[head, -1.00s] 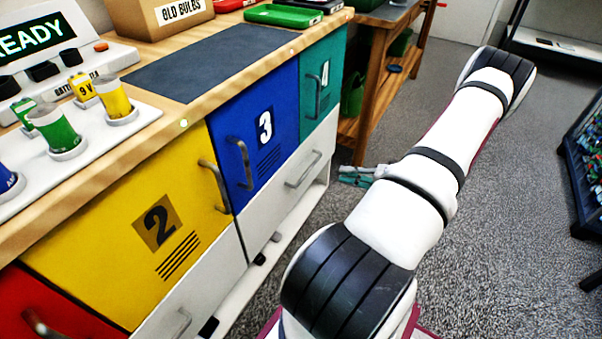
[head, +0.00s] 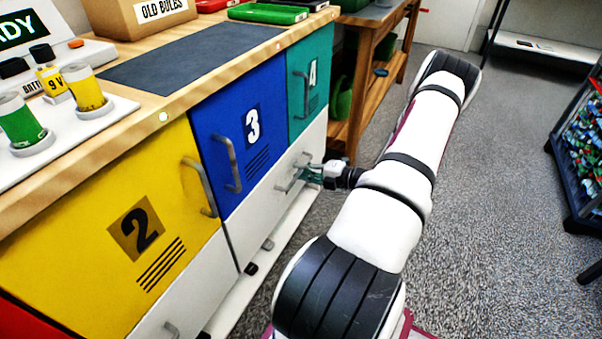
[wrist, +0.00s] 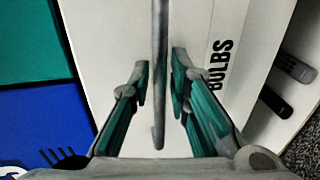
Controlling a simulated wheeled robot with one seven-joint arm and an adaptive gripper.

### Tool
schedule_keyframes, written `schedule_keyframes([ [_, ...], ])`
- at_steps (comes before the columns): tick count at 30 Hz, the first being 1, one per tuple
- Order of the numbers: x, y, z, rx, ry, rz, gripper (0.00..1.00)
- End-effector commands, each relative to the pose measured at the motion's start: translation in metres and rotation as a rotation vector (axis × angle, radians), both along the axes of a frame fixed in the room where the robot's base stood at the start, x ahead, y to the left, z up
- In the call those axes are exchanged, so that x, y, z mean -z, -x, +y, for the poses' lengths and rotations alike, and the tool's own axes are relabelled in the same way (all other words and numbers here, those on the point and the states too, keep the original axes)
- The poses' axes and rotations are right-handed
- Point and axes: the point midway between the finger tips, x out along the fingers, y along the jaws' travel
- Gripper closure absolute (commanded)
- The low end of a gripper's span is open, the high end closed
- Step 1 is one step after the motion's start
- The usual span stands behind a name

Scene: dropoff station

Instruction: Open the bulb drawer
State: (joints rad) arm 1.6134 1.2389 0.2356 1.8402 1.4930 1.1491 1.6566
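The bulb drawer (head: 262,208) is the white front below the blue and green doors, and it looks flush with the cabinet. In the wrist view its front (wrist: 110,45) carries the printed word BULBS (wrist: 220,66). Its grey bar handle (wrist: 159,60) runs between the two fingers of my gripper (wrist: 159,82). The fingers are open, one on each side of the bar, with a gap showing on both sides. In the head view my gripper (head: 311,174) is at the handle (head: 288,182), partly covering it.
Above are the yellow (head: 105,215), blue (head: 235,135) and green (head: 310,82) doors with handles. The blue door's handle (head: 231,163) juts out left of my gripper. A wooden table (head: 366,70) stands beyond.

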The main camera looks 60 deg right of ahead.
Motion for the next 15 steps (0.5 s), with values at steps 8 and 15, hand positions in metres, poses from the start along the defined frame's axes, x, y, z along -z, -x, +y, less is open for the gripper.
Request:
schedule_keyframes([
  [8, 0.0009, -0.0073, 0.0006, 0.000, 0.001, 0.000, 0.83],
  [15, 0.0009, -0.0071, 0.0005, 0.000, 0.001, 0.000, 1.00],
])
